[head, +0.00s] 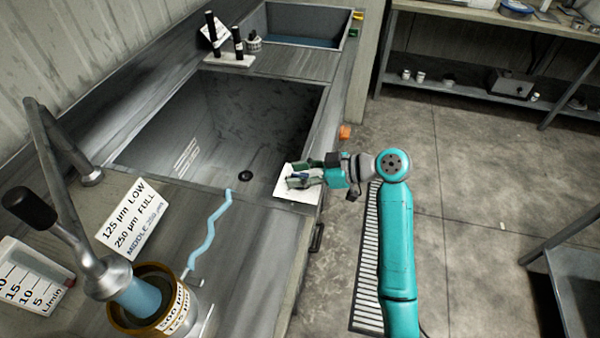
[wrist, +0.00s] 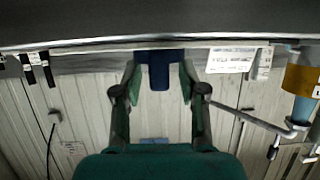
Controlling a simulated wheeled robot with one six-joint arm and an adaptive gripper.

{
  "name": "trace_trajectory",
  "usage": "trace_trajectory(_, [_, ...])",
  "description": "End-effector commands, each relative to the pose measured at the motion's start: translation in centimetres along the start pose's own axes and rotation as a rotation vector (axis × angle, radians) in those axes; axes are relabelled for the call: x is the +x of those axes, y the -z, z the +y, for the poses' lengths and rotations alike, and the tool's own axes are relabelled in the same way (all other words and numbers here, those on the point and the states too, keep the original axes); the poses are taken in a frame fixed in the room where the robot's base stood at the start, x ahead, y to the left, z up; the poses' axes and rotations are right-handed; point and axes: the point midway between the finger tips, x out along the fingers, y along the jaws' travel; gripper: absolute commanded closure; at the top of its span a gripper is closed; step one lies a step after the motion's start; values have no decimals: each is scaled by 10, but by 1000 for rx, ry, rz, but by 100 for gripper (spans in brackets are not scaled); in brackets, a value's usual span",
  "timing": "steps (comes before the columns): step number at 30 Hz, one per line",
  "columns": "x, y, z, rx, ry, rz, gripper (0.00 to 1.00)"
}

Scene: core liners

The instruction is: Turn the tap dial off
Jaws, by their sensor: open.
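My gripper (head: 300,173) reaches from the right over the sink's front rim, above a white plate (head: 287,194). Its green fingers are open. In the wrist view a dark blue handle-shaped piece (wrist: 160,70) shows between the spread fingertips (wrist: 157,80); it looks like the dial, but its setting cannot be read. A finger stands on either side of it with visible gaps. In the head view the fingers largely hide that spot. A bent metal tap with a black handle (head: 28,207) stands at the left. Blue water (head: 138,298) shows below its head.
The deep sink basin (head: 240,110) lies behind my gripper. A brown-rimmed cup (head: 170,278) and flow-label cards (head: 133,217) stand on the left counter. An orange block (head: 345,132) is on the front side. Open floor (head: 470,190) lies right; a shelf bench (head: 470,90) stands behind.

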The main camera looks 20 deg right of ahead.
Motion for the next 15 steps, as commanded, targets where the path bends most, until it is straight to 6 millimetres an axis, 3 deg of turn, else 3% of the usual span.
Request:
trace_trajectory(2, [0, 0, 0, 0, 0, 0, 58])
trace_trajectory(3, [0, 0, 0, 0, 0, 0, 63])
trace_trajectory(7, [0, 0, 0, 0, 0, 0, 96])
trace_trajectory(8, [0, 0, 0, 0, 0, 0, 100])
trace_trajectory(15, [0, -1, 0, 3, -3, -1, 100])
